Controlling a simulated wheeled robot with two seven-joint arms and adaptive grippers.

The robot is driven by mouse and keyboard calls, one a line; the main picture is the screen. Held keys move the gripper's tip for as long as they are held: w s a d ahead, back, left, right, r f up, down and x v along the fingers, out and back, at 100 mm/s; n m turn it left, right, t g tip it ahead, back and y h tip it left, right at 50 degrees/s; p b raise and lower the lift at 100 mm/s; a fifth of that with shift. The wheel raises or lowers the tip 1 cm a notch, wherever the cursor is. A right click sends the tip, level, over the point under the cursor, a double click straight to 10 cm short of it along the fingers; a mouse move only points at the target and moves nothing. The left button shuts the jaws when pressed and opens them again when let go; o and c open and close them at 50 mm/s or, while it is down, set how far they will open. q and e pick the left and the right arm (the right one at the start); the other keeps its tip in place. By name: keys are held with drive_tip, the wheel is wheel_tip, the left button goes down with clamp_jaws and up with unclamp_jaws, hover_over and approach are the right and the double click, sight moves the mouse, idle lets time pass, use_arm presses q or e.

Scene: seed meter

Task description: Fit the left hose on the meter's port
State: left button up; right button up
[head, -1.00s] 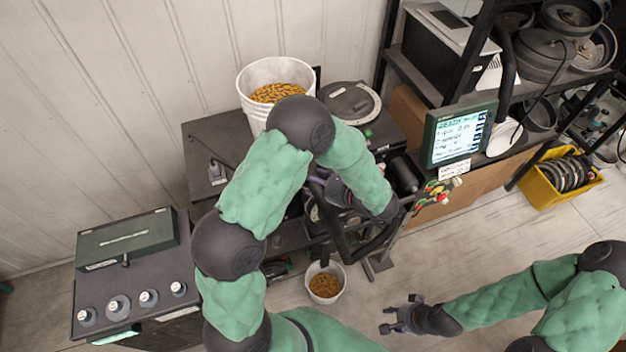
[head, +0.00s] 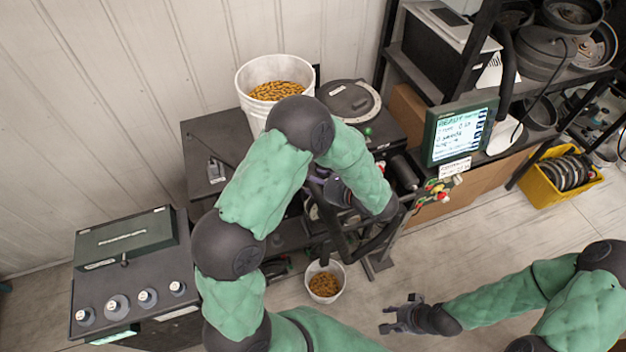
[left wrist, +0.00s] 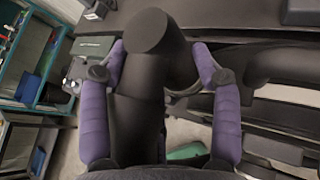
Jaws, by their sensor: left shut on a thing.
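The black hose (left wrist: 140,125) runs up between the two purple fingers of my left gripper (left wrist: 160,60) in the left wrist view. The fingers are closed on its sides, and its blunt round end (left wrist: 152,30) sticks out past the fingertips. In the head view my left arm covers most of this gripper. The dark meter (head: 378,128) stands behind my left arm. I cannot make out its port. My right gripper (head: 394,313) is empty above the floor, with its fingers apart.
A small white bucket (head: 340,284) stands on the floor below. A screen (head: 460,132) stands to the right, before a shelf. A dark cabinet with several knobs (head: 150,270) is at lower left.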

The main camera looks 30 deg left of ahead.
use_arm(q)
drive_tip(key=o, duration=1.5)
drive_tip(key=shift+c, duration=0.2)
drive_tip(key=shift+d, duration=0.1)
drive_tip(key=v, duration=1.2)
